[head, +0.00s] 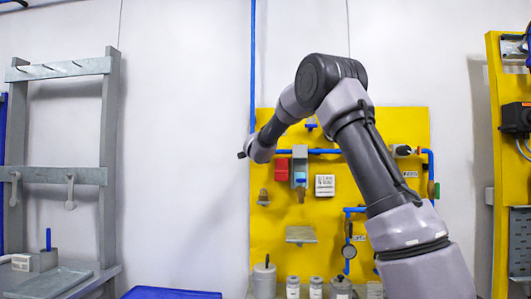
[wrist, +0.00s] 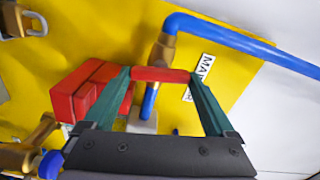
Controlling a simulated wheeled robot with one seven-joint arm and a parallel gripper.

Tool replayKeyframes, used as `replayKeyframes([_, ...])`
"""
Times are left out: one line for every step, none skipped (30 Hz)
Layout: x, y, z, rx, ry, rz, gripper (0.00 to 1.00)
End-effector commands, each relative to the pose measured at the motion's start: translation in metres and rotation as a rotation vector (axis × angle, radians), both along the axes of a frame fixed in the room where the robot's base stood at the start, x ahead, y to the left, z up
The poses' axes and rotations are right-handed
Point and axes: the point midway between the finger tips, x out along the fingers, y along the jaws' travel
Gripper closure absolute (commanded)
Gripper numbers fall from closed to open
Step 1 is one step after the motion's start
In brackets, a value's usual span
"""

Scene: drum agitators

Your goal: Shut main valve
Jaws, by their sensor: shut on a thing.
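In the wrist view, the main valve has a red handle (wrist: 160,75) and a brass body (wrist: 163,50) on a blue pipe (wrist: 235,42). A white label (wrist: 203,72), partly covered and starting with "MA", is beside it. My gripper (wrist: 160,78) has its two teal fingers at the two ends of the red handle and is shut on it. The handle lies across between the fingertips, roughly crosswise to the pipe below the body. In the head view, my arm reaches to the left side of the yellow panel (head: 410,125); the gripper and the valve handle cannot be made out there.
Red blocks (wrist: 88,90) sit just left of the fingers, with a brass padlock (wrist: 25,20) at upper left. A blue-capped brass fitting (wrist: 48,164) is close at lower left. In the head view, a grey rack (head: 110,150) stands left, with bare wall between it and the panel.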

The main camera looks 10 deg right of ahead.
Motion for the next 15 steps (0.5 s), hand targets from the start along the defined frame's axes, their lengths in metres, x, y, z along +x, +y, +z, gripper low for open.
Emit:
replayKeyframes([-0.0001, -0.0001, -0.0017, 0.030, -0.005, -0.001, 0.66])
replayKeyframes([-0.0001, -0.0002, -0.0018, 0.046, -0.009, -0.001, 0.66])
replayKeyframes([-0.0001, -0.0004, -0.0019, 0.067, -0.015, -0.001, 0.66])
replayKeyframes([-0.0001, -0.0006, -0.0020, 0.083, -0.019, 0.000, 0.66])
replayKeyframes([-0.0001, -0.0007, -0.0021, 0.096, -0.023, -0.001, 0.66])
replayKeyframes([-0.0001, -0.0006, -0.0023, 0.114, -0.028, -0.001, 0.66])
replayKeyframes([-0.0001, -0.0006, -0.0023, 0.124, -0.030, 0.000, 0.66])
replayKeyframes([0.0000, -0.0006, -0.0024, 0.135, -0.033, 0.000, 0.66])
replayKeyframes([-0.0001, -0.0005, -0.0026, 0.148, -0.036, 0.000, 0.66])
replayKeyframes([-0.0001, -0.0004, -0.0027, 0.155, -0.039, 0.000, 0.66])
replayKeyframes([-0.0001, -0.0003, -0.0027, 0.162, -0.040, 0.000, 0.66])
replayKeyframes([-0.0001, -0.0003, -0.0028, 0.171, -0.043, 0.000, 0.66])
replayKeyframes([-0.0001, -0.0002, -0.0028, 0.176, -0.044, 0.000, 0.66])
replayKeyframes([-0.0001, -0.0001, -0.0029, 0.179, -0.045, 0.000, 0.66])
replayKeyframes([-0.0001, 0.0000, -0.0030, 0.183, -0.046, 0.000, 0.66])
